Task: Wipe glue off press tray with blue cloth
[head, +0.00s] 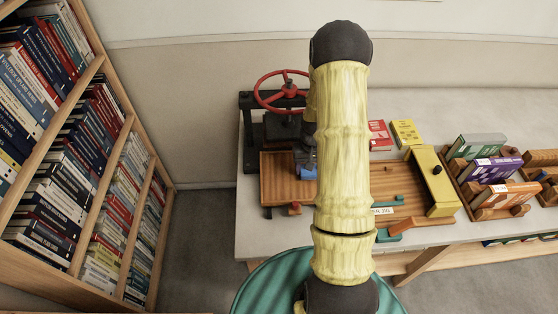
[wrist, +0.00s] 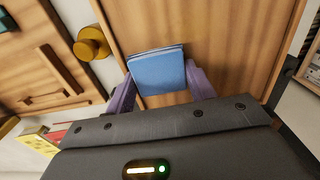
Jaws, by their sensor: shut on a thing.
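The blue cloth (wrist: 158,66) is a folded, flat pad between the two purple fingers of my gripper (wrist: 161,88) in the wrist view. My gripper is shut on it. The wooden press tray (wrist: 232,38) lies beneath the cloth; I cannot tell whether the cloth touches it. In the head view the tray (head: 276,184) is in front of the black press, and a bit of the blue cloth (head: 308,173) shows over its right part. My arm hides the tray's right side there. I cannot make out any glue on the visible wood.
The black press with a red handwheel (head: 281,91) stands behind the tray. A wooden board with a yellow bar (head: 433,181) and a rack of books (head: 490,170) are to the right. A tall bookcase (head: 112,135) stands left. A round brass-coloured knob (wrist: 90,46) is beside the tray.

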